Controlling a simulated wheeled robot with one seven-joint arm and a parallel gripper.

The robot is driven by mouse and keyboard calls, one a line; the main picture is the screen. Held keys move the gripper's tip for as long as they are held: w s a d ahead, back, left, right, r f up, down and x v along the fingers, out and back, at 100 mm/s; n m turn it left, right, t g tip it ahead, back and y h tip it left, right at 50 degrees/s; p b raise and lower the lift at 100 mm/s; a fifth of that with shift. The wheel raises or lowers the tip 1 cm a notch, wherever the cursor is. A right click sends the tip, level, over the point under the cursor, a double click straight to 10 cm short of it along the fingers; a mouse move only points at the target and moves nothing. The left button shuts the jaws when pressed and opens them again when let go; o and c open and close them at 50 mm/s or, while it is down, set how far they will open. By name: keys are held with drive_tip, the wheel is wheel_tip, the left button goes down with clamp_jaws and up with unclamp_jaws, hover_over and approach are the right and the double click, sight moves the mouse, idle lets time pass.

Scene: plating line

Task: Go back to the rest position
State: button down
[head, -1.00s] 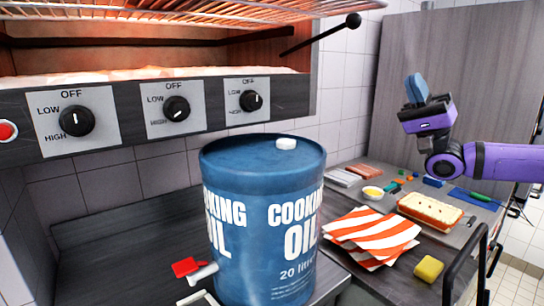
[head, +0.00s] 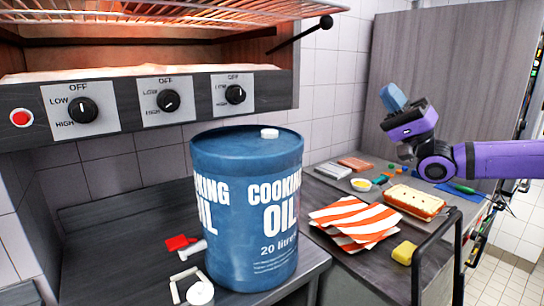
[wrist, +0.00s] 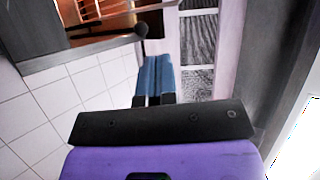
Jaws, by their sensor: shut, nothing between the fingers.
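My gripper (head: 391,95) is at the right in the head view, on the end of my purple arm. Its blue fingers point up and to the left, in the air above the right-hand counter (head: 350,262). In the wrist view the two blue fingers (wrist: 154,72) lie side by side against each other, shut with nothing between them. The gripper touches no object.
A blue cooking oil drum (head: 245,222) stands on the counter under the grill with dials (head: 168,102). The right counter holds striped cloths (head: 350,219), a yellow sponge (head: 404,252) and a tray of food (head: 414,202). A black rail (head: 437,240) edges that counter.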

drive_tip(key=w+a+f+m+t+h, duration=0.2)
drive_tip(key=w+a+f+h, duration=0.2)
drive_tip(key=a+f+h, duration=0.8)
wheel_tip(320, 180, down, 13)
drive_tip(key=d+h, duration=0.2)
drive_tip(key=h, duration=0.5)
drive_tip(key=s+d+r+m+g+h, duration=0.1)
drive_tip(key=s+d+r+h, duration=0.6)
drive_tip(key=s+d+h, duration=0.4)
drive_tip(key=s+d+r+g+y, duration=0.1)
drive_tip(key=s+d+r, duration=0.1)
drive_tip(key=s, duration=0.8)
drive_tip(key=s+d+r+m+g+y, duration=0.1)
drive_tip(key=s+r, duration=0.3)
drive_tip(key=s, duration=0.6)
drive_tip(key=shift+d+r+g+y, duration=0.2)
drive_tip(key=shift+d+g+y, duration=0.15)
drive_tip(key=shift+d, duration=0.55)
